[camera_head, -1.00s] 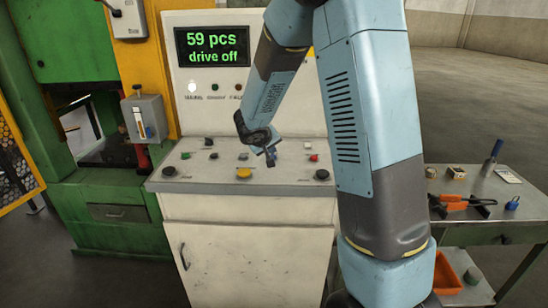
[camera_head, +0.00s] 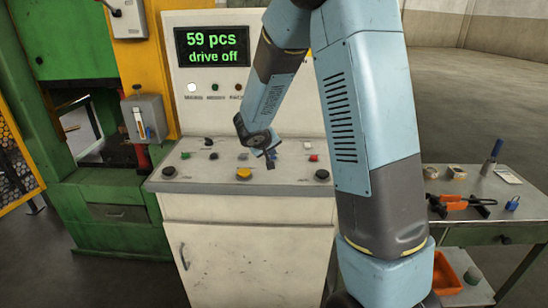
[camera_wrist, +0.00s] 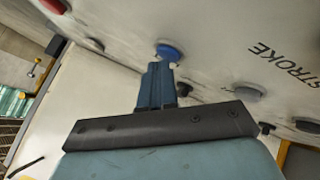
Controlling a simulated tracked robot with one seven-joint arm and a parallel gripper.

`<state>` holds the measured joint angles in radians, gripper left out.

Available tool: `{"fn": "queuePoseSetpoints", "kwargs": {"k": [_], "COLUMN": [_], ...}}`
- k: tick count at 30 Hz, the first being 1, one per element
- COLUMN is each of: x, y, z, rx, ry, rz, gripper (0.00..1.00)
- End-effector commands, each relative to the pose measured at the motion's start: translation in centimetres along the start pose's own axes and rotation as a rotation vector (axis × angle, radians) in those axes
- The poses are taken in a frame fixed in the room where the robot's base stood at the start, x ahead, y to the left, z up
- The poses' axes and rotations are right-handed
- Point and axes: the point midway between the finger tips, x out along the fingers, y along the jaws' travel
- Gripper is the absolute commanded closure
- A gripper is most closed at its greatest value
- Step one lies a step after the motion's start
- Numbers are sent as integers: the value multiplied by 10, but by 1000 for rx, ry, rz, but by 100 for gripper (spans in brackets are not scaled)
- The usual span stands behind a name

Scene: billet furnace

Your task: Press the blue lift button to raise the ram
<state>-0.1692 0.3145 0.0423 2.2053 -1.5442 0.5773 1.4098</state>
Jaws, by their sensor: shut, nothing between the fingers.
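The blue button (camera_wrist: 170,52) shows in the wrist view on the pale console panel, just beyond the tips of my gripper (camera_wrist: 157,70). The fingers are shut and empty, and their tips overlap the button's lower edge in the picture. Whether they touch it I cannot tell. In the head view my gripper (camera_head: 271,160) points down over the right half of the console top (camera_head: 215,178). The blue button cannot be made out there behind the gripper and wrist.
A yellow button (camera_head: 243,174), black knobs such as one at the right (camera_head: 322,175), and a red button (camera_head: 314,158) surround my gripper. The display (camera_head: 212,47) reads "59 pcs drive off". A green press (camera_head: 110,205) stands left; a tool table (camera_head: 480,215) stands right.

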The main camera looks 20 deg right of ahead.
Motion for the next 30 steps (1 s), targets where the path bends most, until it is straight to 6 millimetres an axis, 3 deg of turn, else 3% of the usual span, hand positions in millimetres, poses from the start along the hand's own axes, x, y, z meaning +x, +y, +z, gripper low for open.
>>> {"fn": "queuePoseSetpoints", "kwargs": {"k": [30], "x": [-18], "y": [14], "z": [-13], "rx": [2], "ry": [1], "rz": [1], "gripper": [100]}}
